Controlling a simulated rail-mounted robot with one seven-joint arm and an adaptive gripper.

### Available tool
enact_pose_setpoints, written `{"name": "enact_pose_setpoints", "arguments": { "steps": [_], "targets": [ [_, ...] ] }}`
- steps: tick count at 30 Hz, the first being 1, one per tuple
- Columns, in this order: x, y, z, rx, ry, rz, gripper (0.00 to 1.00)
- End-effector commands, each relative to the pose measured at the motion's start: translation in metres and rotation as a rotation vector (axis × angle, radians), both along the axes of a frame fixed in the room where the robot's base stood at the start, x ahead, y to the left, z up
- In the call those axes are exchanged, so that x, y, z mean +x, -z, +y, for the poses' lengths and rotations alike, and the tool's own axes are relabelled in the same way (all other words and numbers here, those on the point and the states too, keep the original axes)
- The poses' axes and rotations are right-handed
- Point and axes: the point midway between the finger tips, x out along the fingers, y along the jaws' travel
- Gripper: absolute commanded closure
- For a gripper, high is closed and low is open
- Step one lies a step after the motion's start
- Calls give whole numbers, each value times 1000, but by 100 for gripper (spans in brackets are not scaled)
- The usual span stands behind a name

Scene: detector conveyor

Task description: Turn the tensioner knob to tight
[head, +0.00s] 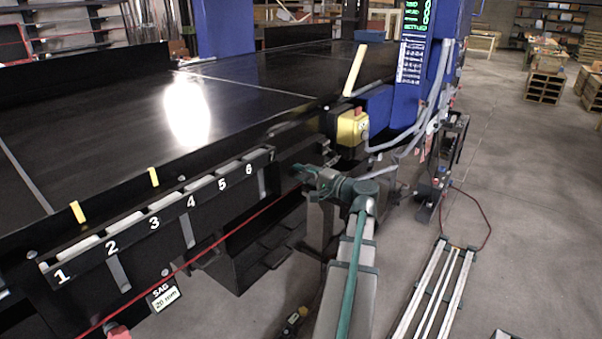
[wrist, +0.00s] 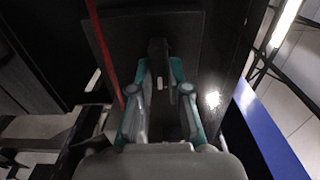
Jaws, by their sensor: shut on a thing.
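My gripper (wrist: 160,66) reaches in under the conveyor's side frame. Its two green-and-grey fingers stand on either side of a dark bar-like part, which I take as the tensioner knob (wrist: 157,52), and are shut on it. A small pale mark shows below the bar. The knob is in front of a dark plate (wrist: 196,35); its setting cannot be read. In the head view my gripper (head: 303,172) is at the conveyor side, right of the number 6, and the knob cannot be made out there. A hanging tag (head: 163,296) reads "SAG 20 mm".
The black conveyor belt (head: 110,125) runs along the left, with a numbered rail (head: 190,203) on its side. A red cord (head: 235,232) passes close to my gripper. A yellow box with a red button (head: 352,127) and a blue detector column (head: 427,95) stand just beyond.

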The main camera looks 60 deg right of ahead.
Motion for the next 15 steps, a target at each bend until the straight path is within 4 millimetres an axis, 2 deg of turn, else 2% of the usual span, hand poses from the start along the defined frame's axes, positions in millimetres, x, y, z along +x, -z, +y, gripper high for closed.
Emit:
{"name": "enact_pose_setpoints", "arguments": {
  "steps": [3,4,8,15],
  "targets": [
    [0,0,0,2,0,0,100],
    [0,0,0,2,0,0,80],
    [0,0,0,1,0,0,58],
    [0,0,0,0,0,0,58]
  ]
}}
